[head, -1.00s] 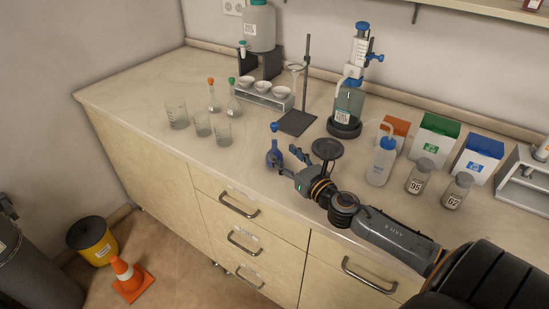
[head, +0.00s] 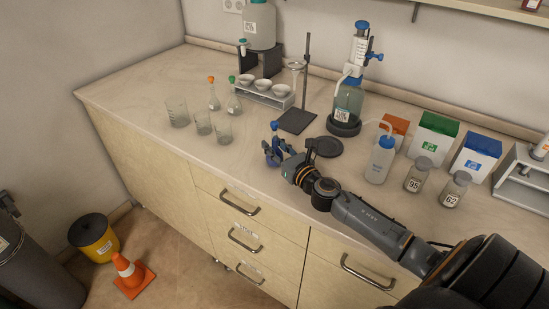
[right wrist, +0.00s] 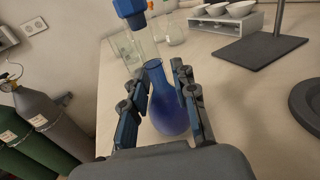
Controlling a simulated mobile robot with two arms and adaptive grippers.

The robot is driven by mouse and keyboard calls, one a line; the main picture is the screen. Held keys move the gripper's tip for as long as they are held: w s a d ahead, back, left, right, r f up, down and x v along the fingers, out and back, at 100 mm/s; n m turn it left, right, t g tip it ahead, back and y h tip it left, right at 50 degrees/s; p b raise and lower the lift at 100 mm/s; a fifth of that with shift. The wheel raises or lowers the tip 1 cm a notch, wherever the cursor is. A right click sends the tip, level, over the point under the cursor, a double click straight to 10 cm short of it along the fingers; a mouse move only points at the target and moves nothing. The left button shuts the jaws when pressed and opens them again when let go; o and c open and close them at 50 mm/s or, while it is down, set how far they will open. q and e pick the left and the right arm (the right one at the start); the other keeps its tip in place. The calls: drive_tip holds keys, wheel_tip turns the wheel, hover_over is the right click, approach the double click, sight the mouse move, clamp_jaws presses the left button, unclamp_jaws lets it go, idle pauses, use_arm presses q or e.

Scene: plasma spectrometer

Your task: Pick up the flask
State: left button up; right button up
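My right gripper (right wrist: 163,78) is open, with one finger on each side of the flask. The fingers reach past the sides of its body and neck. The right finger looks very close to the glass; I cannot tell if it touches. In the head view my right gripper (head: 277,154) hides the flask's lower part. My left gripper is not in view.
A flat black disc (head: 329,147) lies just right of the gripper. Beakers (head: 202,123) and flasks with orange and green stoppers (head: 234,105) stand to the left. A wash bottle (head: 380,162) and jars (head: 419,175) stand to the right. The stand base (head: 297,121) is behind.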

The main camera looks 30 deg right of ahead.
sight(275, 136)
drive_tip(key=shift+s+f, duration=0.1)
clamp_jaws()
drive_tip(key=r, duration=0.1)
drive_tip(key=r+p, duration=0.1)
drive_tip(key=r, duration=0.2)
drive_tip(key=shift+s+a+r, duration=0.2)
drive_tip(key=shift+a, duration=0.05)
drive_tip(key=s+a+r+p, duration=0.2)
drive_tip(key=s+a+r, duration=0.6)
drive_tip(key=s+r, duration=0.15)
wheel_tip(275, 136, up, 13)
drive_tip(key=s+p, duration=0.1)
drive_tip(key=p, duration=1.2)
drive_tip(key=shift+r, duration=0.15)
drive_tip(key=shift+a, duration=0.1)
